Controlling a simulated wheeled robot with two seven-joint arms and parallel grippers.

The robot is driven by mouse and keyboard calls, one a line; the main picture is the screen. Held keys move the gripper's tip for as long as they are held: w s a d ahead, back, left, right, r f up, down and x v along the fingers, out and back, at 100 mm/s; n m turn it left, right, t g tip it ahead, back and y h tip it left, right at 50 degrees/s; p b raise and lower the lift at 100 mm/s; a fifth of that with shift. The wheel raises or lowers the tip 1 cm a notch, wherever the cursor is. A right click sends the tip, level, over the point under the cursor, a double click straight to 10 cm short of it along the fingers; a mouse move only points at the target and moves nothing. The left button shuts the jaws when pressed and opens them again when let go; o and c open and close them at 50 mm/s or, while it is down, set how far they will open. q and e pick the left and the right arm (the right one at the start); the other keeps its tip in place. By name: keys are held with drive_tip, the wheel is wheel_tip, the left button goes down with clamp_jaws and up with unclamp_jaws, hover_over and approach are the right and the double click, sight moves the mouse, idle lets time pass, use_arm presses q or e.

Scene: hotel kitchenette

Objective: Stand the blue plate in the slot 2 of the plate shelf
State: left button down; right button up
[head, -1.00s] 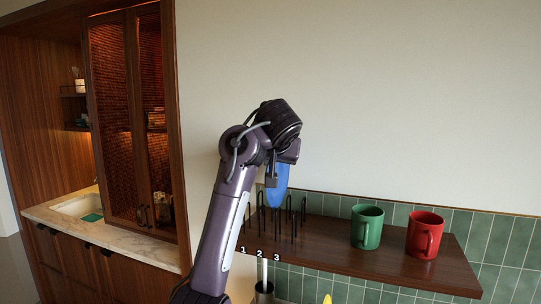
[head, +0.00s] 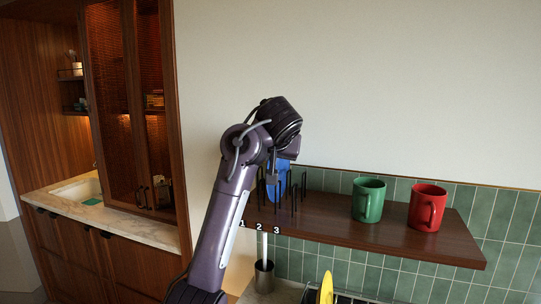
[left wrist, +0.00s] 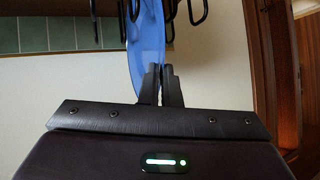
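The blue plate (head: 279,180) is upright, seen nearly edge-on, in the head view. My left gripper (head: 284,158) is shut on its upper part. The left wrist view shows the two fingers (left wrist: 161,85) pinching the rim of the blue plate (left wrist: 148,40). The plate shelf's black wire rack (head: 294,192) stands on the wooden shelf at its left end, with labels 1, 2 and 3 on the front edge. The plate is low among the wires, around the middle of the rack. I cannot tell exactly which slot it is in, or whether it touches the shelf. My right gripper is out of view.
A green mug (head: 368,201) and a red mug (head: 427,208) stand on the wooden shelf (head: 330,222) to the right. Wall tiles lie close behind the rack.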

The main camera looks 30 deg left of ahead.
use_arm(q)
drive_tip(key=shift+f, duration=0.25)
drive_tip(key=c, duration=1.6)
unclamp_jaws()
drive_tip(key=shift+o, duration=0.2)
drive_tip(key=p+v, duration=0.4)
drive_tip(key=v, duration=0.3)
drive_tip(key=shift+s+d+r, duration=0.2)
drive_tip(key=shift+s, duration=0.1)
drive_tip(key=shift+d, duration=0.1)
drive_tip(key=shift+f, duration=0.1)
